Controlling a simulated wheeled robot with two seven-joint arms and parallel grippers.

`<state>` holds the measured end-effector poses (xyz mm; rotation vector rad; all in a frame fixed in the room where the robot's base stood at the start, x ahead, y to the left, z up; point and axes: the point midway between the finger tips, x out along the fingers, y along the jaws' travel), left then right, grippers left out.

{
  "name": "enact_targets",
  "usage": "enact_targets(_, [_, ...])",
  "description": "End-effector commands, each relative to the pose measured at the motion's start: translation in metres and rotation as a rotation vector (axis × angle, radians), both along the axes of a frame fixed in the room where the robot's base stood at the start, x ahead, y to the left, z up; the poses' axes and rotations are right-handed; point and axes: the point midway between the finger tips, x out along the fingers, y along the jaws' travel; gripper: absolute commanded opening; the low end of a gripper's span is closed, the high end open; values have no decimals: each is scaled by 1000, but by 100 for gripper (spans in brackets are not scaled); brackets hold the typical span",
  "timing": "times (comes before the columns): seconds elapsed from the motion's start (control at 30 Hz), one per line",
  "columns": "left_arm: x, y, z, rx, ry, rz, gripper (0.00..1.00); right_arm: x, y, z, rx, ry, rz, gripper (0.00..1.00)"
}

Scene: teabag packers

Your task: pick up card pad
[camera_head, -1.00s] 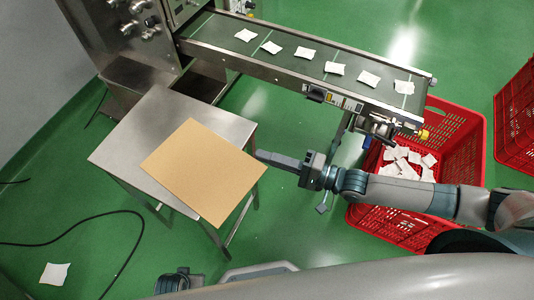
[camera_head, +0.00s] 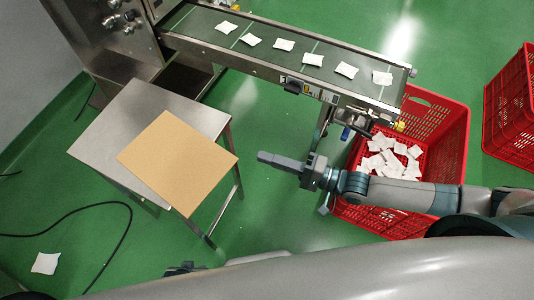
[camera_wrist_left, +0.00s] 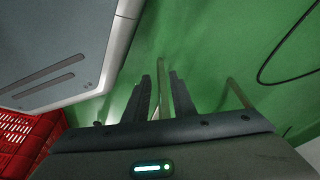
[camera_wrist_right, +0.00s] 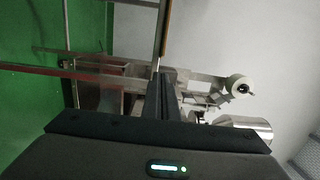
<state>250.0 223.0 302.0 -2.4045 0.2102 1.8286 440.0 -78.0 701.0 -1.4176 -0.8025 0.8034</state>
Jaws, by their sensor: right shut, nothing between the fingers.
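The card pad (camera_head: 178,162) is a flat tan rectangle lying on the metal table (camera_head: 112,127), with its right and front corners overhanging the edge. A thin brown edge, likely the pad's, shows upright above the fingers in the right wrist view (camera_wrist_right: 167,30). My right gripper (camera_head: 262,157) is shut and empty, just right of the pad's right corner and apart from it. Its closed fingers show in the right wrist view (camera_wrist_right: 161,82). My left gripper barely shows at the bottom of the head view. In the left wrist view its fingers (camera_wrist_left: 158,85) are apart with nothing gripped.
A conveyor (camera_head: 300,60) carrying several teabags runs behind the table. A red crate (camera_head: 448,140) holding teabags stands at its right end, and another red crate (camera_head: 512,120) is further right. A teabag (camera_head: 45,263) and a black cable (camera_head: 125,240) lie on the green floor.

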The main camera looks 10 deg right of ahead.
Motion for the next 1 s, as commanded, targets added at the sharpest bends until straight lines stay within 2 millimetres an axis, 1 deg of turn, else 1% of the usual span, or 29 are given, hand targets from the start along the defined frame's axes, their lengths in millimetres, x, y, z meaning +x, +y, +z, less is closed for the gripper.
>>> enact_targets(0.03, [0, 1, 0, 1, 0, 0, 10, 0, 0, -1, -2, -2, -1, 0])
enact_targets(0.07, [0, 1, 0, 1, 0, 0, 3, 1, 1, -1, -6, -4, -2, 0])
enact_targets(0.1, [0, 1, 0, 1, 0, 0, 0, 1, 1, -3, -15, -11, -5, 0])
enact_targets(0.17, [0, 1, 0, 1, 0, 0, 0, 3, 3, -8, -35, -28, -13, 0])
enact_targets(0.23, [0, 1, 0, 1, 1, 0, 0, 8, 6, -17, -79, -60, -28, 0])
enact_targets(0.37, [0, 1, 0, 1, 1, 0, 0, 23, 11, -46, -225, -148, -78, 0])
enact_targets(0.47, [0, 1, 0, 1, 1, 0, 0, 36, 9, -83, -401, -222, -127, 0])
enact_targets(0.57, [0, 0, 0, 1, 0, 0, 0, 44, -3, -132, -630, -272, -168, 0])
enact_targets(0.6, [0, 0, 0, 0, 0, 0, 0, 43, -12, -156, -731, -278, -177, 0])
enact_targets(0.63, [0, 0, 0, 0, 0, 0, 0, 41, -20, -174, -808, -278, -177, 0])
enact_targets(0.67, [0, 0, 0, 0, 0, 0, 0, 36, -29, -193, -887, -273, -172, 0])
enact_targets(0.7, [0, 0, 0, 0, 0, 1, 0, 26, -41, -219, -990, -257, -156, 0])
enact_targets(0.77, [0, -1, 0, -1, 0, 1, 0, 4, -61, -258, -1139, -220, -113, 0])
enact_targets(0.8, [0, -1, 1, -1, 0, 1, 0, -14, -75, -283, -1228, -187, -72, 0])
enact_targets(0.87, [0, -1, 1, -1, 0, 1, 0, -49, -94, -317, -1344, -130, 5, 0])
enact_targets(0.9, [0, -1, 1, -1, 0, 1, 0, -73, -105, -336, -1406, -92, 60, 0])
enact_targets(1.0, [0, -2, 1, -2, 0, 0, 0, -126, -125, -370, -1508, -11, 189, 0])
